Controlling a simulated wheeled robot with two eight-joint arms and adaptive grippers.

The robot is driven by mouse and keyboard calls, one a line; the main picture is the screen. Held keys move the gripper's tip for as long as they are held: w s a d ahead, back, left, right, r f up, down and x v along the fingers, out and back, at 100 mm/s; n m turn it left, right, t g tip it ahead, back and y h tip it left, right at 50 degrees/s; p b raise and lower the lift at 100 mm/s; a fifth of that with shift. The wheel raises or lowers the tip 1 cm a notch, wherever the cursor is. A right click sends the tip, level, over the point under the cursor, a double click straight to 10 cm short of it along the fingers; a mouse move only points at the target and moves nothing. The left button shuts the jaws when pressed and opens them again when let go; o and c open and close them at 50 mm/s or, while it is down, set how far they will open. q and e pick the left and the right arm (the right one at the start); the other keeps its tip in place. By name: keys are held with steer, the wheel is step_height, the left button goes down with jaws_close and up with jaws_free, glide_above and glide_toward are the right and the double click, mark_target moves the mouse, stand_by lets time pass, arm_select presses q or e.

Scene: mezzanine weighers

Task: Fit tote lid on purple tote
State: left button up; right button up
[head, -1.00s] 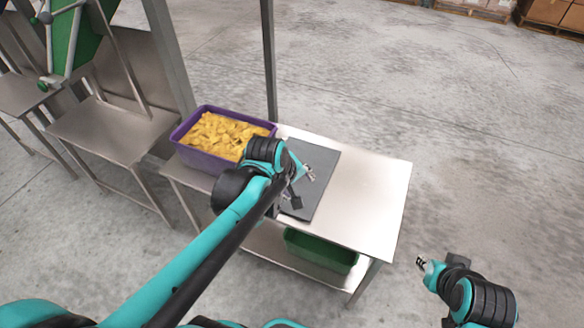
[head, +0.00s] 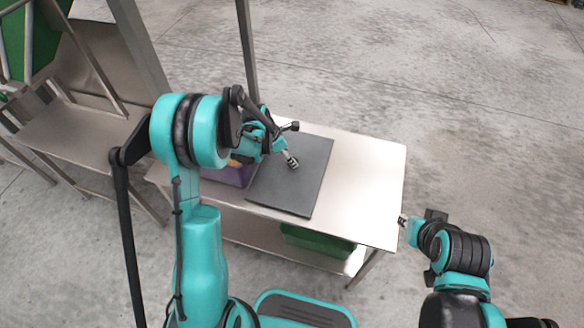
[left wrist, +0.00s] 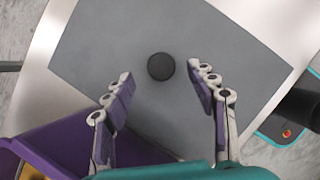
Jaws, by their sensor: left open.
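The tote lid (head: 310,185) is a flat dark grey panel lying on the steel table. The left wrist view shows the lid (left wrist: 100,45) with a round black knob (left wrist: 161,66) near its middle. My left gripper (head: 292,161) is over the lid, open and empty. In the left wrist view its fingertips lie either side of the knob; the height gap is unclear. The purple tote (head: 228,176) stands left of the lid, mostly hidden by my left arm; its edge shows in the left wrist view (left wrist: 55,140). My right gripper (head: 402,221) is off the table's right edge; its jaw state is unclear.
The steel table (head: 365,180) has bare room right of the lid. A green bin (head: 318,243) sits on its lower shelf. A metal post (head: 246,50) rises behind the table, and another steel stand (head: 85,135) is at the left.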

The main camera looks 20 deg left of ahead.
arm_select(q)
steer(key=b+x, duration=0.2)
steer(key=x, duration=0.3)
steer(key=shift+f, duration=0.1)
steer(key=shift+s, duration=0.1)
jaws_close()
steer(key=shift+r, duration=0.3)
